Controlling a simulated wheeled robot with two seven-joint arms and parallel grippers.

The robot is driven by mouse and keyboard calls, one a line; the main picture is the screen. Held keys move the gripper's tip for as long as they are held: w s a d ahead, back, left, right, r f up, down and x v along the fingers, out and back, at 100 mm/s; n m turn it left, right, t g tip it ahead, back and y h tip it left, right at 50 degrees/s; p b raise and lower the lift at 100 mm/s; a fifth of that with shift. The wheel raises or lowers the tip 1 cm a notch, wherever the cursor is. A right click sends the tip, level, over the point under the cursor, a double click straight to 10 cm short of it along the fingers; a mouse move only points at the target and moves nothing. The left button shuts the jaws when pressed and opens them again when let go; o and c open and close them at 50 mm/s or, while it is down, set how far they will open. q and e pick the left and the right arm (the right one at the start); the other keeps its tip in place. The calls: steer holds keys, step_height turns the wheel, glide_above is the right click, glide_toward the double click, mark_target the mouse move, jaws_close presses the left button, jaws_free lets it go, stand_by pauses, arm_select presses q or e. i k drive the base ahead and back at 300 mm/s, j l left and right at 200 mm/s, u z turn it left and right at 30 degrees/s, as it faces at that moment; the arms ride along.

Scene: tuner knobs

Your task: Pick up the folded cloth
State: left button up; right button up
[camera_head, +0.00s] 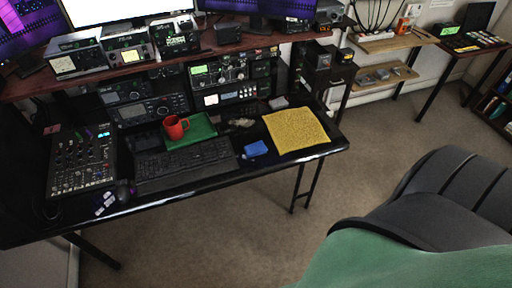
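A small blue piece that looks like the folded cloth (256,148) lies flat on the black desk (221,176), near its front edge. It sits between the keyboard and a yellow textured mat (295,130), apart from both. Nothing covers it. Neither of my grippers shows in the head view.
A red mug (175,127) stands on a green mat (203,130) behind the keyboard (185,165). A mixer (82,162) fills the desk's left end. Radios (232,73) line the back under a raised shelf. A dark chair (450,195) stands at right; carpet lies between.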

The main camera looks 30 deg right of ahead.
mark_target(258, 148)
steer(key=i+j+z, duration=0.2)
steer(key=j, duration=0.15)
steer(key=i+j+z, duration=0.2)
steer(key=j, duration=0.2)
steer(key=j+z, duration=0.2)
steer(key=j, duration=0.2)
